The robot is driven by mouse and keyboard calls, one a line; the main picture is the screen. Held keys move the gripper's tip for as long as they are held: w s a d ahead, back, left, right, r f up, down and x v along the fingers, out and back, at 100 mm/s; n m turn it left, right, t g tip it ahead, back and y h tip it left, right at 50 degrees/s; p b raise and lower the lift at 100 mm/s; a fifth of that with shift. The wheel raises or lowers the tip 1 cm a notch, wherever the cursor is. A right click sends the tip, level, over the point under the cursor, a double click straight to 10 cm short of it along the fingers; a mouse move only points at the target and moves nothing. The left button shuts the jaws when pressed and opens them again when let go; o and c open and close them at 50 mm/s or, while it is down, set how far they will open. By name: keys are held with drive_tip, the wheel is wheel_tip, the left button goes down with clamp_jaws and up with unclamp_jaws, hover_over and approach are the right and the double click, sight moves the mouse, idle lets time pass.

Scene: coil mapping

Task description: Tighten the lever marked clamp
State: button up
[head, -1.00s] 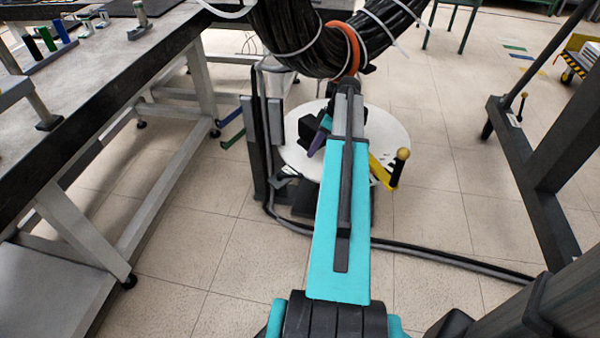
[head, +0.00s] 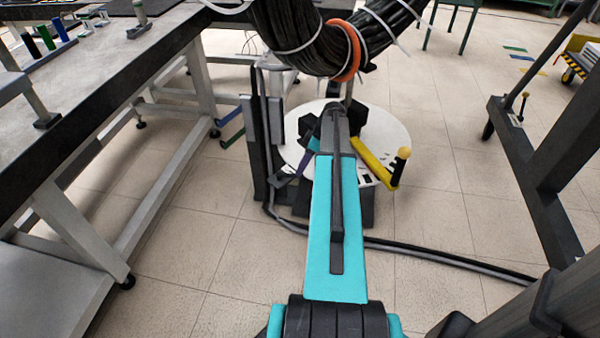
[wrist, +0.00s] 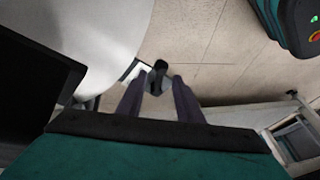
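My gripper (wrist: 159,80) is at the centre of the wrist view, its two dark purple fingers apart. A small dark knob or lever end (wrist: 160,68) shows between and just beyond the fingertips; I cannot tell whether they touch it. In the head view my teal arm hides most of the gripper; a purple finger (head: 313,142) shows at its left. A yellow lever (head: 374,162) with a round knob sticks out right of the arm. Blue and green bars (head: 232,132) stick out at the left. No clamp marking is readable, so I cannot tell which one carries it.
A white round disc (head: 390,128) lies around the lever area. A thick black cable bundle (head: 310,38) with an orange ring hangs just above my arm. A long workbench (head: 100,95) stands at left, a dark frame (head: 545,170) at right. A floor cable (head: 440,255) crosses the tiles.

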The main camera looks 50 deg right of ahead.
sight(290, 176)
drive_tip(key=shift+x, duration=1.9)
clamp_jaws()
drive_tip(key=shift+d, duration=0.35)
drive_tip(key=shift+a+r, duration=0.1)
drive_tip(key=shift+a, duration=0.05)
drive_tip(key=shift+s, duration=0.15)
